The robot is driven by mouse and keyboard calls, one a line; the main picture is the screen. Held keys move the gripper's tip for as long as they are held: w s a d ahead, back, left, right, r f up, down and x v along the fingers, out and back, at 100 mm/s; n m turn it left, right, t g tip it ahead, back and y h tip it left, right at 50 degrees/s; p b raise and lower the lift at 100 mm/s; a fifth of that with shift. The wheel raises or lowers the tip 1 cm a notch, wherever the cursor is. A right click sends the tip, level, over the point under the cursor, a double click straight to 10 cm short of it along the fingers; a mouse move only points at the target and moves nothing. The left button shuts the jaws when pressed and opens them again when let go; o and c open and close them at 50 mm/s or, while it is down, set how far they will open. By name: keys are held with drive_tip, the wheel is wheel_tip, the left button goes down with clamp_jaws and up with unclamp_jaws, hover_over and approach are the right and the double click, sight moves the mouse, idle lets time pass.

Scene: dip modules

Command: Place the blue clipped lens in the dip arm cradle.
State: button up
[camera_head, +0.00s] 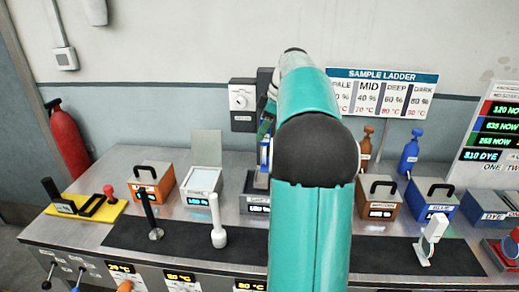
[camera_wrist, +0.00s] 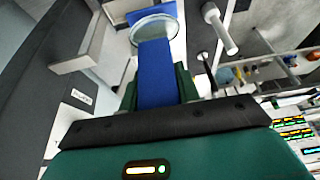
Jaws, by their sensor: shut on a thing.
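The blue clipped lens is a clear round disc in a pale ring on a blue clip (camera_wrist: 156,72). In the wrist view the green fingers of my gripper (camera_wrist: 158,88) are shut on the clip, with the lens pointing away from the palm. In the head view the lens (camera_head: 264,154) shows as a thin blue and white edge beside my teal arm, above the bench near a dark grey box. My gripper (camera_head: 266,122) is partly hidden there by the arm. I cannot tell which fixture is the dip arm cradle; my arm may hide it.
A white post (camera_head: 218,232) and a black post (camera_head: 152,220) stand on the dark bench strip. Boxes with handles include an orange one (camera_head: 151,183) and a blue one (camera_head: 432,200). A white stand with a round lens (camera_head: 431,238) is at right. Bottles stand behind.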

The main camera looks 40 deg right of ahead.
sight(264, 167)
drive_tip(key=w+d+f, duration=0.3)
drive_tip(key=w+f, duration=0.1)
drive_tip(key=f, duration=0.5)
drive_tip(key=shift+w, duration=0.15)
drive_tip(key=shift+f, duration=0.25)
drive_tip(key=o, duration=1.1)
drive_tip(key=shift+o, duration=0.2)
drive_tip(key=shift+r, duration=0.1)
